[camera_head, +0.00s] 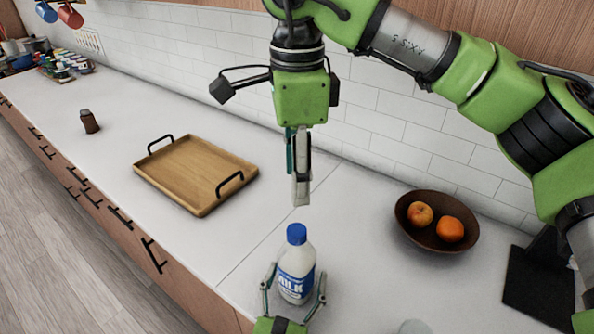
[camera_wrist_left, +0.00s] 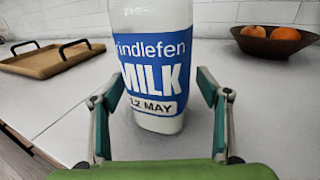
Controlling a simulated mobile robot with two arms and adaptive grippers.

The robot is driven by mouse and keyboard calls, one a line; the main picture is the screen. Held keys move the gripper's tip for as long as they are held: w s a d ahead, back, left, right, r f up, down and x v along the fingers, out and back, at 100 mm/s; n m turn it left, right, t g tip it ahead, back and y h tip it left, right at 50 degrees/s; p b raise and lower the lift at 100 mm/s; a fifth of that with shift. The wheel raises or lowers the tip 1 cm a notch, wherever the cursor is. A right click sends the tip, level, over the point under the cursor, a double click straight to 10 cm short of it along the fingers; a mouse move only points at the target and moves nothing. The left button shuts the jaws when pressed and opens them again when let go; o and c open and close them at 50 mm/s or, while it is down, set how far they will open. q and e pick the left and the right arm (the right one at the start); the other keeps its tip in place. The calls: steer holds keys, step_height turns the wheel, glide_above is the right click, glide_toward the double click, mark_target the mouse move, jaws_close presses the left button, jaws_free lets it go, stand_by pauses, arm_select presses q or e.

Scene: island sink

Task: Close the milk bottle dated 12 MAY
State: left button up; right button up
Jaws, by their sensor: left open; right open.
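The milk bottle (camera_head: 296,271) stands upright on the counter, white with a blue label. In the left wrist view the label of the bottle (camera_wrist_left: 154,75) reads MILK and 12 MAY. A blue cap (camera_head: 296,233) sits on its top in the head view; I cannot tell how tight it is. My left gripper (camera_head: 295,283) is open, low at the near side of the bottle, with one finger on each side. In its wrist view the fingers look apart from the bottle. My right gripper (camera_head: 301,198) is open and empty, pointing down above the cap, its fingers seen nearly edge-on.
A wooden tray (camera_head: 190,177) with black handles lies to the left. A brown bowl (camera_head: 410,229) with an apple and an orange stands at right. A dark block (camera_head: 535,285) stands farther right. A small brown shaker (camera_head: 89,121) is far left. The counter around the bottle is clear.

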arm_select(q)
steer(key=v, duration=1.1)
steer(key=shift+s, duration=0.4)
steer(key=shift+a, duration=0.15)
